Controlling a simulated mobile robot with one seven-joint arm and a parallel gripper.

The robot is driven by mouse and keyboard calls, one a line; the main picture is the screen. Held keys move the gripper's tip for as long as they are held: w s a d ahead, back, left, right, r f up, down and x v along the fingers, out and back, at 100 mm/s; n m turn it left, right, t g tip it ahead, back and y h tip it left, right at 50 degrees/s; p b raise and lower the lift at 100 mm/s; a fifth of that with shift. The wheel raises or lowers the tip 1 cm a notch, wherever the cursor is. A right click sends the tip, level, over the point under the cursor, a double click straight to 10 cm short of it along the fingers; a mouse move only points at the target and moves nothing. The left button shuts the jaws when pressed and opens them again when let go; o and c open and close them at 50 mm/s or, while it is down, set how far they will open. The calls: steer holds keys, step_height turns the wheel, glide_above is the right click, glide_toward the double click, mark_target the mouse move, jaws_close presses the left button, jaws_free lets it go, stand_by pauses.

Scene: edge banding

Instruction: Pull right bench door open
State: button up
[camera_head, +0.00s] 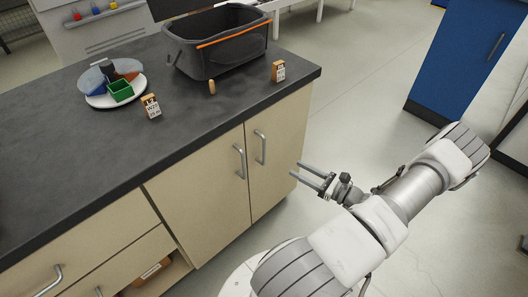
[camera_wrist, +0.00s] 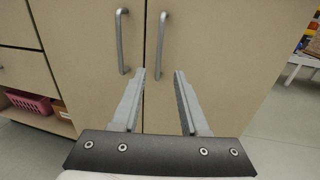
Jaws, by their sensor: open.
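The bench (camera_head: 120,170) has a dark top and two beige doors side by side. The right bench door (camera_head: 278,150) looks shut, with a vertical grey handle (camera_head: 260,146) near its left edge. The left door (camera_head: 200,190) looks shut too, with its own handle (camera_head: 240,161). In the wrist view the right door's handle (camera_wrist: 161,45) stands ahead of my gripper (camera_wrist: 158,76), above and between the fingertips in the picture. My gripper (camera_head: 296,170) is open and empty, to the right of the handle in the head view and apart from it.
A black basket (camera_head: 215,55), a round tray with coloured bins (camera_head: 112,88) and small labelled boxes stand on the bench top. An open drawer or shelf with a pink basket (camera_wrist: 30,102) is at lower left. A blue cabinet (camera_head: 465,60) stands at right. The floor between is clear.

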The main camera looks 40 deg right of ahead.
steer(key=b, duration=0.2)
glide_above(264, 162)
steer(key=shift+w+d, duration=0.2)
steer(key=shift+w, duration=0.1)
jaws_close()
stand_by(1.2)
